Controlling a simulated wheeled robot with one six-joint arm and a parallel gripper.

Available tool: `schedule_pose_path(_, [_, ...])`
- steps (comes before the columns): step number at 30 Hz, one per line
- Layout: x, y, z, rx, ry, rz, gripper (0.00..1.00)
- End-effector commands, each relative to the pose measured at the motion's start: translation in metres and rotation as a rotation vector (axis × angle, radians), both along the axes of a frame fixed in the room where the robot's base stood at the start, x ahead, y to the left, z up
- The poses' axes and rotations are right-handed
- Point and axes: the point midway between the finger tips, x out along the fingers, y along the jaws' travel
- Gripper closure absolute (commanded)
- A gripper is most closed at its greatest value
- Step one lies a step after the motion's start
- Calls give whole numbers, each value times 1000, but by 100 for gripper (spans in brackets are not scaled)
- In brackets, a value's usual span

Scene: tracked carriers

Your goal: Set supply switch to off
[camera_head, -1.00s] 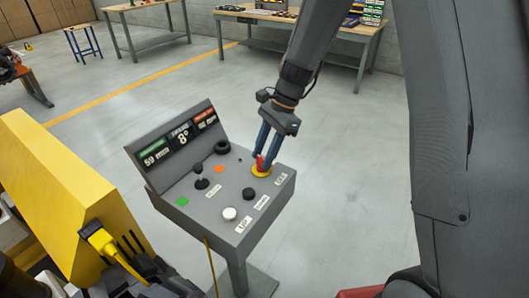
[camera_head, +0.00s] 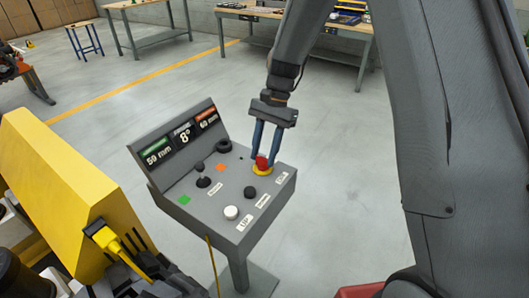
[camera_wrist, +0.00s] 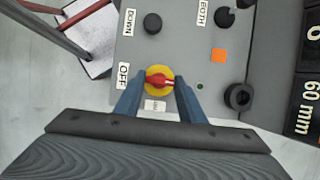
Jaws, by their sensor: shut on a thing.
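The supply switch is a red rotary knob (camera_head: 262,162) on a round yellow plate (camera_head: 262,171), at the right side of the grey console. In the wrist view the red knob (camera_wrist: 157,81) lies roughly left to right, with a pale mark at its right end. An OFF label (camera_wrist: 123,75) is left of the yellow plate. A small label (camera_wrist: 155,105) below it is too small to read. My gripper (camera_head: 266,158) comes down from above, its blue fingers on either side of the knob, shut on it.
The console (camera_head: 222,200) also carries a black joystick (camera_head: 203,181), black knob (camera_head: 250,192), white button (camera_head: 231,212), black ring-shaped control (camera_head: 224,146) and orange square (camera_head: 221,168). Its display panel (camera_head: 182,138) rises behind. A yellow machine (camera_head: 55,190) stands left.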

Motion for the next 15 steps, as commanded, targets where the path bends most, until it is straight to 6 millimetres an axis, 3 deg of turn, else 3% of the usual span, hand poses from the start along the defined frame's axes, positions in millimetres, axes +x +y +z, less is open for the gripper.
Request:
schedule_pose_path(8, [-2, 0, 0, 0, 5, 1, 86])
schedule_pose_path(9, [-2, 0, 0, 0, 5, 1, 59])
schedule_pose_path(12, [-1, 0, 0, 0, 4, 0, 45])
schedule_pose_path(15, [-1, 0, 0, 0, 2, -1, 45])
